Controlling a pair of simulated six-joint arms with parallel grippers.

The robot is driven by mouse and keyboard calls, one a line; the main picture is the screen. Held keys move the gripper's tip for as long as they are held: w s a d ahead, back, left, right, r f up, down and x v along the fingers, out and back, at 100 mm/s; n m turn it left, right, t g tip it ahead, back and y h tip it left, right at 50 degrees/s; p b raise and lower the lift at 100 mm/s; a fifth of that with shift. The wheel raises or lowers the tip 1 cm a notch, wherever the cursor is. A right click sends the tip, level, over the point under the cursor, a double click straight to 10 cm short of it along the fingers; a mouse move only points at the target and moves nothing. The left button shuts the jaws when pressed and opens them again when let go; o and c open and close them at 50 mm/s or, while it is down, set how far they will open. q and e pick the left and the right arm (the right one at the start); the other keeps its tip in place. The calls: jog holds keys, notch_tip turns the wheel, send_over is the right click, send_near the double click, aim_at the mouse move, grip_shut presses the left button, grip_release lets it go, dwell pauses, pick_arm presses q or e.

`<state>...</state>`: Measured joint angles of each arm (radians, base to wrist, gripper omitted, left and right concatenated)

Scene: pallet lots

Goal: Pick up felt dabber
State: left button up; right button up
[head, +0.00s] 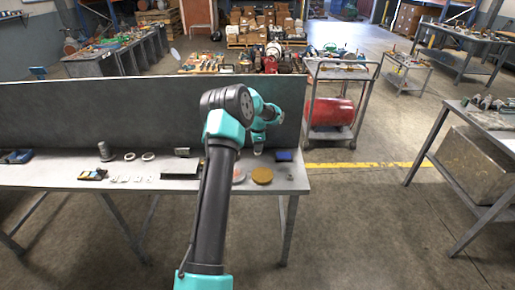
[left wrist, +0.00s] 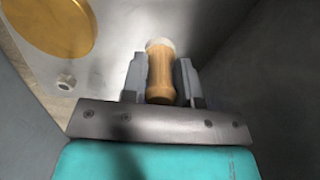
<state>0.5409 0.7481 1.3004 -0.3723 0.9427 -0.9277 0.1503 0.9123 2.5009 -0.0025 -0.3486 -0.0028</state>
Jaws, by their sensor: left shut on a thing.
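The felt dabber (left wrist: 161,76) has a turned wooden handle and a pale, rounded end. In the left wrist view it lies between the two fingers of my left gripper (left wrist: 161,66), which is shut on its handle. The pale end points away from the gripper's palm. In the head view my left gripper (head: 258,149) is over the right part of the bench, near the back panel. The dabber is too small or hidden to make out there. My right gripper is in neither view.
A gold disc (head: 262,176) lies on the bench (head: 60,174) near its right end and also shows in the left wrist view (left wrist: 52,22). A small nut (left wrist: 66,81) is near it. A dark blue block (head: 284,156) and a dark upright panel (head: 90,112) stand behind.

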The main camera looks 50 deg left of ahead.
pick_arm(q)
jog(key=s+d, duration=0.3)
jog(key=s+d+r, duration=0.1)
jog(key=s+d, duration=0.2)
jog(key=d, duration=0.1)
jog(key=s+d, duration=0.3)
jog(key=d, duration=0.1)
jog(key=shift+s+d+r, duration=0.1)
jog(key=shift+s+r, duration=0.1)
jog(key=shift+s, duration=0.2)
